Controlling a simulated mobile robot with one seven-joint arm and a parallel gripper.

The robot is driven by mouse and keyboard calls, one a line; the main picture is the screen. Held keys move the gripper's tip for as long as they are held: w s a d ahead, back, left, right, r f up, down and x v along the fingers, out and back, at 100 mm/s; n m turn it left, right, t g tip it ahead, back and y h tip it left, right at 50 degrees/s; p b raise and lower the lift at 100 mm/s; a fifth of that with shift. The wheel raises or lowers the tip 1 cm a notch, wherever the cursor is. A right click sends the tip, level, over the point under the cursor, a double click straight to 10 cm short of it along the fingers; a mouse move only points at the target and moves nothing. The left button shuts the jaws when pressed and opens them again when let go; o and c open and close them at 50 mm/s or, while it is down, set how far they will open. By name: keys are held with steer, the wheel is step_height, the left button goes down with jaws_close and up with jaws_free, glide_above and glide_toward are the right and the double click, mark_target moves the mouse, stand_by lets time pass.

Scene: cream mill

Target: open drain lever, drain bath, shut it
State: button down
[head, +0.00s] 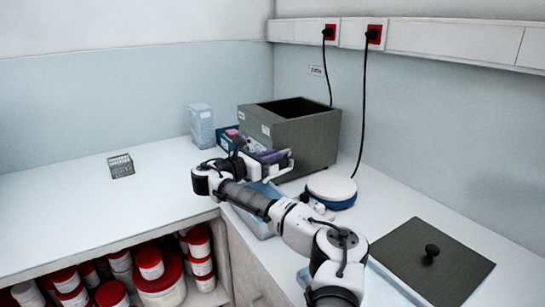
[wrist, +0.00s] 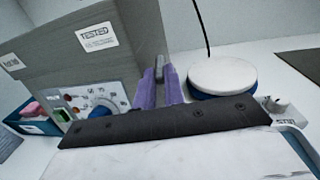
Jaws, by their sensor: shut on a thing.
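The bath is a grey box (head: 310,142) with an open dark top, on the bench against the back wall. In the wrist view its front (wrist: 85,65) shows a control panel with a blue knob (wrist: 100,108). My gripper (head: 276,156) is at the bath's front; its purple fingers (wrist: 160,84) are shut on a small grey piece (wrist: 160,68), which looks like the drain lever. The fingers hide part of it, so its exact angle cannot be told. The head view does not show the lever clearly, and no flow of liquid can be seen.
A round white-topped blue device (head: 332,188) stands right of the bath. A pale blue tub (head: 250,222) is below my arm. A dark lid with a knob (head: 430,270) lies at right.

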steer(key=shift+w+r, duration=0.1)
stand_by(0.3)
steer(key=c, duration=1.5)
jaws_free()
